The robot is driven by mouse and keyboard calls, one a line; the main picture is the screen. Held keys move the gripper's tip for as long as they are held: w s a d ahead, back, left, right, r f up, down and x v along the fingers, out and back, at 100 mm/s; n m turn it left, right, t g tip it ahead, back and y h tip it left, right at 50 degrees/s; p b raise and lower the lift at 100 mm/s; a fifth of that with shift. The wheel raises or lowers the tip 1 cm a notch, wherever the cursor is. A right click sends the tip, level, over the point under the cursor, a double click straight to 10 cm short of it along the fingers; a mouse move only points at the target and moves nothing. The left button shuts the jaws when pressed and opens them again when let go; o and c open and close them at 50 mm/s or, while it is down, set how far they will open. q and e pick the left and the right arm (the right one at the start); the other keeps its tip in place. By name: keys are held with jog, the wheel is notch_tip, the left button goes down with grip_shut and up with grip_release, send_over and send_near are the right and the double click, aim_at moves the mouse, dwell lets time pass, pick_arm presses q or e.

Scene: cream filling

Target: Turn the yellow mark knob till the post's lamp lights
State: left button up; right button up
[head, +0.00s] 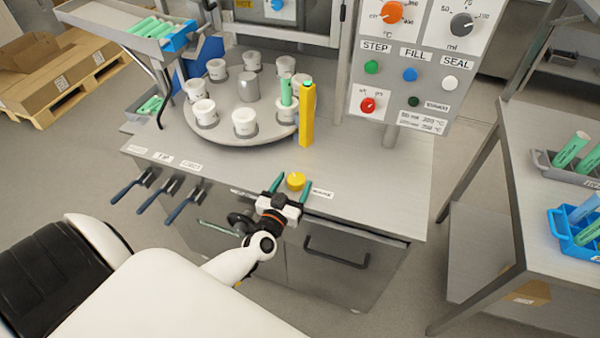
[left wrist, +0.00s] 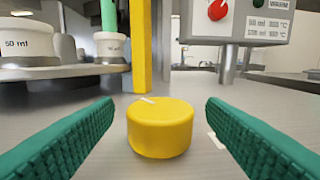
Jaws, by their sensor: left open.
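The yellow knob (head: 295,181) stands on the counter near its front edge. In the left wrist view the yellow knob (left wrist: 160,128) has a pale mark on top, pointing to the back left. My left gripper (head: 291,186) is open, with its green fingers (left wrist: 158,125) on either side of the knob and a gap on both sides. The yellow post (head: 307,115) stands upright behind the knob, beside the turntable; it also shows in the left wrist view (left wrist: 140,45). A small green top shows on or behind the post; I cannot tell whether a lamp is lit. My right gripper is not in view.
The round turntable (head: 215,132) with white cups and a green tube stands behind left. A control panel (head: 420,60) with knobs and buttons rises behind right. Levers (head: 165,187) line the front left edge. A side table (head: 545,215) holds tubes at right.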

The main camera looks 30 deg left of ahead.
aim_at(299, 173)
pick_arm(q)
jog(key=shift+w+a, duration=0.2)
jog(key=shift+w, duration=0.85)
jog(key=shift+w+a, duration=0.2)
jog(key=shift+w, duration=0.85)
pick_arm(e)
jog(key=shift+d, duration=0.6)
pick_arm(q)
jog(key=shift+c, duration=0.4)
jog(key=c, duration=0.9)
jog(key=shift+r+n+y+p, duration=0.3)
jog(key=shift+y+p, duration=0.1)
jog(key=shift+p, duration=0.45)
jog(key=shift+f, duration=0.3)
jog(key=o, duration=1)
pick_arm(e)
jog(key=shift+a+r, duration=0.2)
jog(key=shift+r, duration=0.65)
